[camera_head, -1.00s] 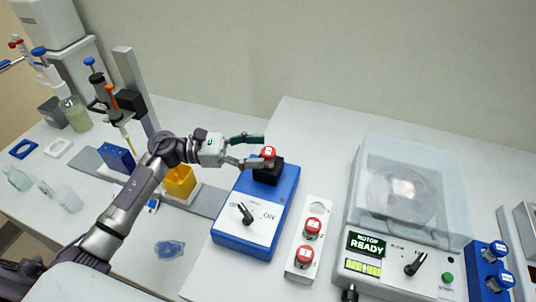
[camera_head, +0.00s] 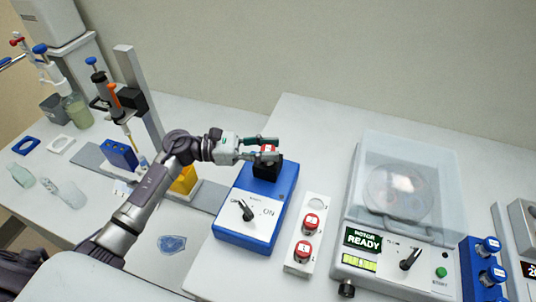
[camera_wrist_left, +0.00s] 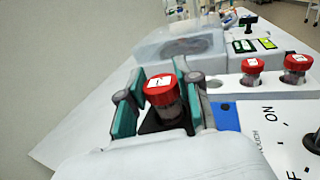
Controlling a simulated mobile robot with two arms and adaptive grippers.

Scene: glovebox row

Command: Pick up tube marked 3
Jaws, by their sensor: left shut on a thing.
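A red-capped tube (camera_head: 269,148) with a white label on its cap stands upright at the black cup (camera_head: 267,167) of the blue mixer (camera_head: 259,205). My left gripper (camera_head: 262,147) is shut on this tube, with one finger on each side. In the left wrist view the tube's red cap (camera_wrist_left: 161,89) shows between the green-padded fingers; I cannot read its mark surely. Two more red-capped tubes stand in the white rack (camera_head: 318,203), the farther tube (camera_head: 311,222) and the nearer tube (camera_head: 303,250). The rack's far hole is empty. My right gripper is out of view.
A centrifuge (camera_head: 398,190) with a clear lid and a lit display stands right of the rack. A blue rack (camera_head: 477,262) with blue-capped tubes is at the far right. A yellow container (camera_head: 185,180) and a pipette stand are left of the mixer.

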